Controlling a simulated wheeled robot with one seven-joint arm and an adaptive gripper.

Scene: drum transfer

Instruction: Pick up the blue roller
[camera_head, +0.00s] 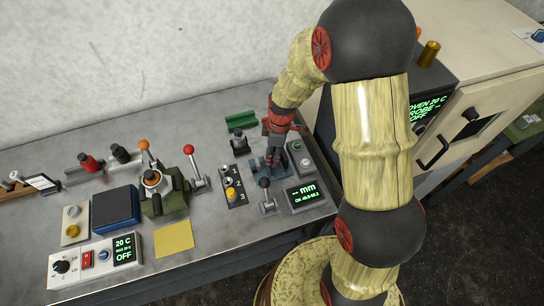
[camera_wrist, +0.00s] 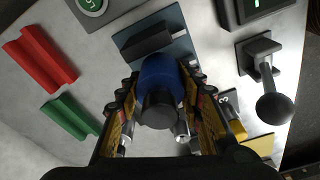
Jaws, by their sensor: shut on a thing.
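The blue roller (camera_wrist: 162,74) is in the middle of the wrist view, with a dark grey end facing the camera. My gripper (camera_wrist: 162,92) has one finger on each side of it and is shut on it. In the head view my gripper (camera_head: 270,155) reaches down at the back right of the bench, and the roller cannot be made out there. A blue-grey plate with a dark block (camera_wrist: 150,40) lies just beyond the roller. Whether the roller still touches that plate cannot be told.
Red (camera_wrist: 40,58) and green (camera_wrist: 70,118) channel-shaped holders lie to the left in the wrist view. A black-knobbed lever (camera_wrist: 272,100) stands to the right. The mm display (camera_head: 305,193) and a three-position panel (camera_head: 232,184) flank my gripper. An oven (camera_head: 430,112) stands at the right.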

